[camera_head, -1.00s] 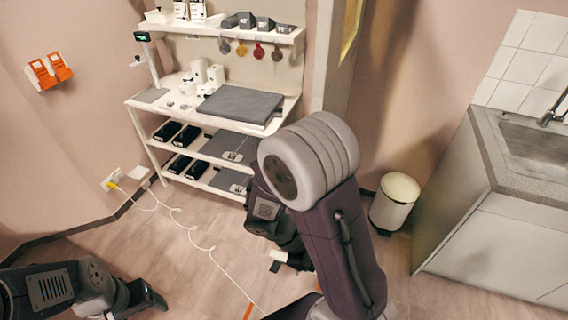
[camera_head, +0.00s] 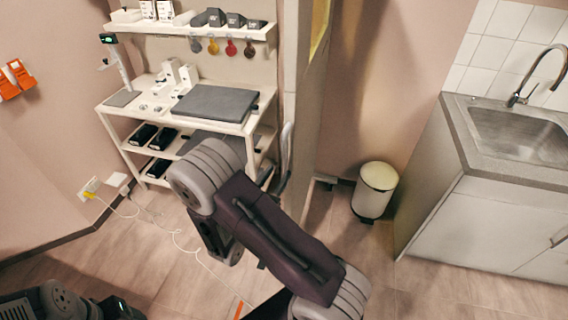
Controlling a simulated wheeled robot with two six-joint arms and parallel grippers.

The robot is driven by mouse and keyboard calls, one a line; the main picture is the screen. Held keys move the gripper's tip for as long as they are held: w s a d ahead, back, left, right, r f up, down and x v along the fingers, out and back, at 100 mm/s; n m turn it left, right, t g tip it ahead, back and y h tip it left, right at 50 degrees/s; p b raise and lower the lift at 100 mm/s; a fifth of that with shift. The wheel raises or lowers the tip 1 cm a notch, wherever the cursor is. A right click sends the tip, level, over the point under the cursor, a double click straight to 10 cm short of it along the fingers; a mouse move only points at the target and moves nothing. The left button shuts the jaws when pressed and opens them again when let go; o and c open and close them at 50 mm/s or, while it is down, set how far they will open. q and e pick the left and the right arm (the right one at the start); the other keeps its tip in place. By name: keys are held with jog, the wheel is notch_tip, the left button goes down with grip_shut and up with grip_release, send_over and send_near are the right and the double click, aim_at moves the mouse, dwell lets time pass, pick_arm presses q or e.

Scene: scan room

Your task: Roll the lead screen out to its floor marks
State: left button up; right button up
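The lead screen (camera_head: 303,100) is a tall beige panel seen nearly edge-on, right of the shelf unit, with a yellowish window (camera_head: 320,28) near its top. A grey curved handle (camera_head: 286,158) stands out on its left side. An orange floor mark (camera_head: 239,309) shows at the bottom edge. My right gripper (camera_head: 222,245) points down at the left of the screen, apart from the handle; its fingers are dark and unclear. My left gripper (camera_head: 122,308) is low in the left corner, partly cut off, its fingers unclear. My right arm hides floor in front of the screen.
A white shelf unit (camera_head: 128,112) with a grey pad (camera_head: 214,103) stands left of the screen. A white cable (camera_head: 178,240) lies on the floor. A pedal bin (camera_head: 375,190) and a sink counter (camera_head: 470,160) stand to the right. Floor between bin and arm is clear.

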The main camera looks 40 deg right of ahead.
aim_at(283, 166)
jog(key=x, duration=0.5)
jog(key=shift+d+p, duration=0.15)
jog(key=shift+p, duration=0.15)
grip_shut()
dwell(1.0)
